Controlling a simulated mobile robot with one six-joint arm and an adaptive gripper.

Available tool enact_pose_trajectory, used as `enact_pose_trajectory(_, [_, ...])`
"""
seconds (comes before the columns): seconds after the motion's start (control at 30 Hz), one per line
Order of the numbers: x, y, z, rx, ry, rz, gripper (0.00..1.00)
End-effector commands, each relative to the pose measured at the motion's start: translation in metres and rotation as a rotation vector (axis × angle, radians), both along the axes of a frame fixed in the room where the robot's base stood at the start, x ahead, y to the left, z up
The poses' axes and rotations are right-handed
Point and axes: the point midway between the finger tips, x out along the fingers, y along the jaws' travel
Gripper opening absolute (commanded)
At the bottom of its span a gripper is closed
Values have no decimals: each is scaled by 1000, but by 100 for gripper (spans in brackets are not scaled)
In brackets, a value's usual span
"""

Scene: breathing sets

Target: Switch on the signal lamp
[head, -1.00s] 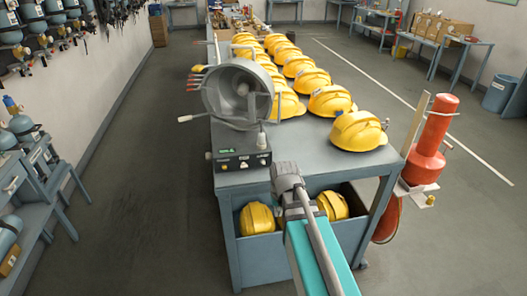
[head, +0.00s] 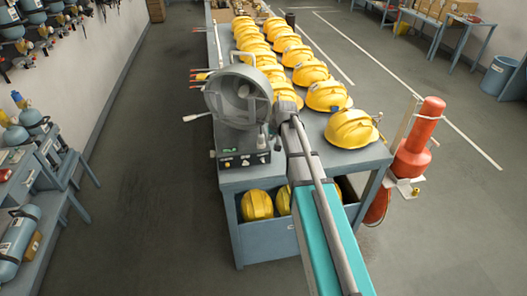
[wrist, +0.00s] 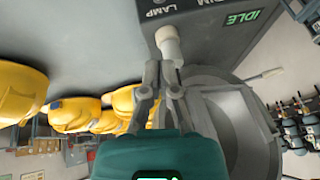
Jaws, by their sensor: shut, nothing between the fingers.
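The grey signal lamp (head: 238,95) with its round drum stands on the near end of the table. Its dark control box (head: 243,160) has small buttons on the front. In the wrist view the box (wrist: 225,30) carries the label LAMP and a green IDLE display (wrist: 241,18). A pale, round-ended lever (wrist: 169,42) sticks out beside the LAMP label; it also shows in the head view (head: 262,138). My gripper (wrist: 161,68) is shut and empty, its fingertips close to the lever's end. I cannot tell whether they touch. In the head view my arm hides most of the fingers.
Yellow helmets (head: 351,129) stand in rows on the table just right of and behind the lamp. More helmets (head: 257,204) lie in the bin below. A red cylinder (head: 424,125) hangs at the table's right side. The floor to the left is clear.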

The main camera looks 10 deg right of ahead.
Motion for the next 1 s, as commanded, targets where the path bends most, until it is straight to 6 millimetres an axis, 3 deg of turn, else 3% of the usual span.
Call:
enact_pose_trajectory(0.57, [3,0,-1,2,-4,-1,0])
enact_pose_trajectory(1.0, [14,4,-26,2,-4,0,0])
